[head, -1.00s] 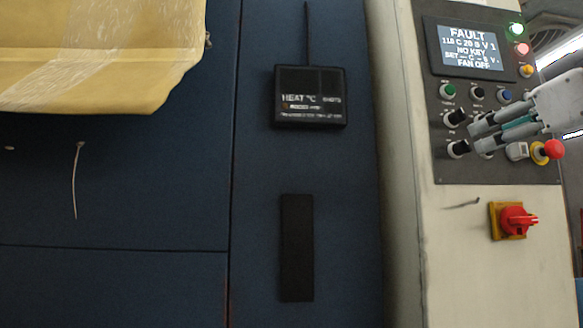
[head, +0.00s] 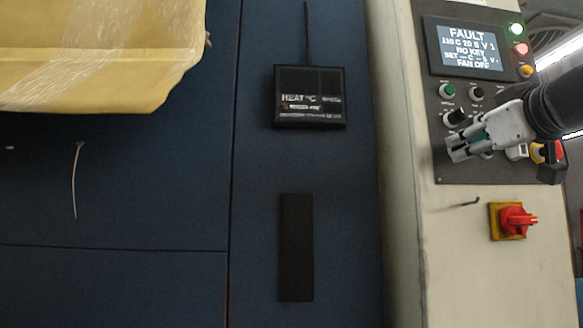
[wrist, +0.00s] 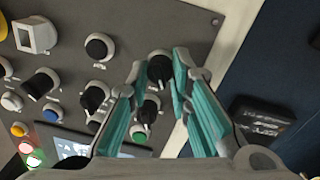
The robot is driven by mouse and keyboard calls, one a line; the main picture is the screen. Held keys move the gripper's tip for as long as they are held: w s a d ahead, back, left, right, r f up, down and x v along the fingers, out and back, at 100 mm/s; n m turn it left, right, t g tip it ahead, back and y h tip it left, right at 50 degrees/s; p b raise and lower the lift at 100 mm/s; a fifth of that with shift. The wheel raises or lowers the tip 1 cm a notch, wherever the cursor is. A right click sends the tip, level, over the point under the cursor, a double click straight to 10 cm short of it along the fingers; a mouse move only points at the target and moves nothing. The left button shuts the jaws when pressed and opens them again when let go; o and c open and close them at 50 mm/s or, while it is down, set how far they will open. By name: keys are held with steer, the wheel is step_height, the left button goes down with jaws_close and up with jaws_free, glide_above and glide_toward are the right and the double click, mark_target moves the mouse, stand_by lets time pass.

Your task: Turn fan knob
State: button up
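The control panel (head: 440,170) carries several black knobs, with labels too small to read, so I cannot tell by label which is the fan knob. Its screen (head: 468,49) reads FAULT, NO KEY and FAN OFF. My gripper (head: 456,151) is at the lower left knob and hides it in the head view. In the wrist view my gripper (wrist: 162,64) is open, with its teal-padded fingers on either side of that black knob (wrist: 159,69). Contact with the knob cannot be told.
Other knobs (wrist: 95,97) and a square key switch (wrist: 35,35) are close by. A red emergency stop sits behind my wrist. Below the panel is a red rotary switch (head: 515,221) on a yellow plate. A black heat display (head: 310,97) hangs on the blue wall to the left.

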jaws_close()
steer(key=m, duration=0.5)
steer(key=shift+m, duration=0.3)
steer(key=m, duration=0.6)
steer(key=shift+r, duration=0.1)
steer(key=shift+p, duration=0.3)
steer(key=o, duration=0.9)
jaws_free()
steer(key=shift+o, duration=0.2)
steer(key=shift+y, duration=0.3)
steer(key=shift+s, duration=0.1)
steer(key=s, duration=1.1)
steer(key=shift+s+r, duration=0.15)
steer(key=shift+s, duration=0.2)
